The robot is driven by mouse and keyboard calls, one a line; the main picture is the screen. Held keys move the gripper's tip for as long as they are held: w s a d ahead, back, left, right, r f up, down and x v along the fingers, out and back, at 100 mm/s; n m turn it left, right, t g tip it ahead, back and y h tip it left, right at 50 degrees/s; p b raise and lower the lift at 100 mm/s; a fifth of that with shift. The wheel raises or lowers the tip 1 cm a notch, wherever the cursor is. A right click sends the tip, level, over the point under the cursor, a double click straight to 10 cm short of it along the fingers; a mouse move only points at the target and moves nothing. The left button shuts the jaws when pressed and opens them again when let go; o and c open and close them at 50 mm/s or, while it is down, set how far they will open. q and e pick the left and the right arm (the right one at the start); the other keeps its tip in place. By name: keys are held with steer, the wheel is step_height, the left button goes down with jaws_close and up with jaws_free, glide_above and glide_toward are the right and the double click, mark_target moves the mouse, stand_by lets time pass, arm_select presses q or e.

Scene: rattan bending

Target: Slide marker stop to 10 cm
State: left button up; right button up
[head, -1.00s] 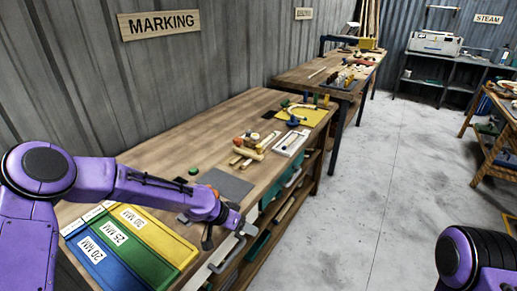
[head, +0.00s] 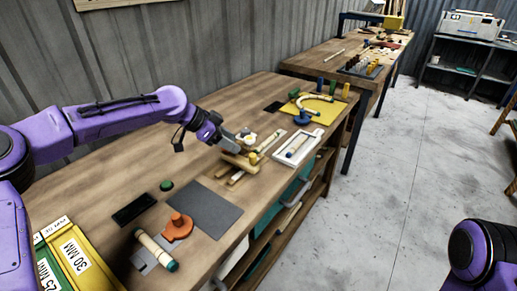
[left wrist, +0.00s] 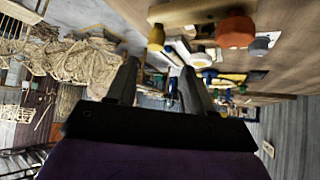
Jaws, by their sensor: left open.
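My left gripper (head: 232,146) is open and empty, just above and beside a wooden jig (head: 240,162) with pale rods on the marking table. In the left wrist view its two dark fingers (left wrist: 158,85) stand apart with nothing between them. An orange knob (left wrist: 236,30), a yellow knob (left wrist: 157,38) and a white piece (left wrist: 200,58) show close by there. I cannot tell which piece is the marker stop, and no 10 cm mark is readable. The gripper hides part of the jig. My right gripper is out of view.
A white tray (head: 313,139) lies right of the jig. Nearer are a grey mat (head: 205,212), an orange piece (head: 178,229) and a green-ended rod (head: 152,247). A yellow mat (head: 327,112) holds a curved piece at the back.

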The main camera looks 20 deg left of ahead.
mark_target(252, 155)
arm_select(q)
steer(key=d+f, duration=0.1)
steer(key=w+d+f+p, duration=0.1)
steer(key=d+f, duration=0.1)
steer(key=shift+d, duration=0.3)
steer(key=x, duration=0.4)
steer(key=shift+w+a+f+p, duration=0.15)
steer(key=shift+w+f+p, duration=0.2)
steer(key=shift+w+f, duration=0.05)
steer(key=shift+s+d, duration=0.15)
steer(key=shift+d, duration=0.05)
jaws_close()
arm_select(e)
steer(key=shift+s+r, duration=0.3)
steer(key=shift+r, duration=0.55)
